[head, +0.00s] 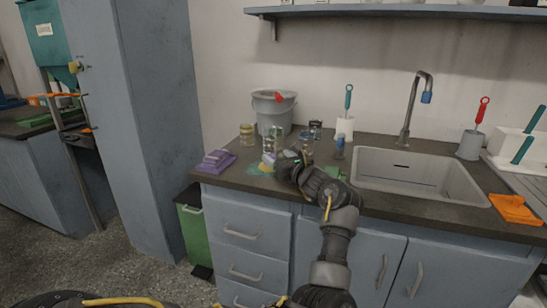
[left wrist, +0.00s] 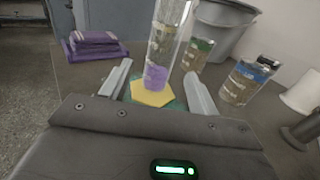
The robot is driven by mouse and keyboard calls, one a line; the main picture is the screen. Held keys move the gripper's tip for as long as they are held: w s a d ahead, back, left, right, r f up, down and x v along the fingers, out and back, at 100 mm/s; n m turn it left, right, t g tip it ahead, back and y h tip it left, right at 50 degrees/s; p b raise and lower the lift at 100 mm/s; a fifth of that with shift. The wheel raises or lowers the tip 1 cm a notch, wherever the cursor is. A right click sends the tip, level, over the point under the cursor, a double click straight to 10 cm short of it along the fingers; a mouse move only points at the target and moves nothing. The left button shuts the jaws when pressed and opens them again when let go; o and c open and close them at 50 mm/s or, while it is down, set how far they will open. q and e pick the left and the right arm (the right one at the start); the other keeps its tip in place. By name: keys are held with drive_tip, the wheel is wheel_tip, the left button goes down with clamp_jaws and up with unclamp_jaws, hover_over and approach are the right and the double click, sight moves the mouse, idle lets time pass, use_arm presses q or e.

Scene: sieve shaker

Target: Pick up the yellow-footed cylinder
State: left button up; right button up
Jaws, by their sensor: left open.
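The yellow-footed cylinder (left wrist: 164,38) is a clear upright tube with purple contents low down and a yellow six-sided foot (left wrist: 152,94). It stands on a teal patch on the counter. In the head view its foot (head: 265,168) shows just left of my left gripper (head: 281,163), which partly hides it. In the left wrist view my left gripper (left wrist: 160,76) is open, with one finger on each side of the cylinder's lower part. I see a gap on both sides and no clear contact. My right gripper is not in view.
A grey bucket (head: 273,113) stands behind. Folded purple cloths (head: 216,160) lie left.

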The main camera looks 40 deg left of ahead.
sight(267, 148)
use_arm(q)
drive_tip(key=shift+w+a+r, duration=0.15)
drive_tip(key=shift+w+a, duration=0.05)
drive_tip(key=shift+a, duration=0.45)
drive_tip(key=shift+w+a, duration=0.25)
drive_tip(key=shift+a, duration=0.2)
drive_tip(key=x, duration=0.5)
drive_tip(key=c, duration=1.2)
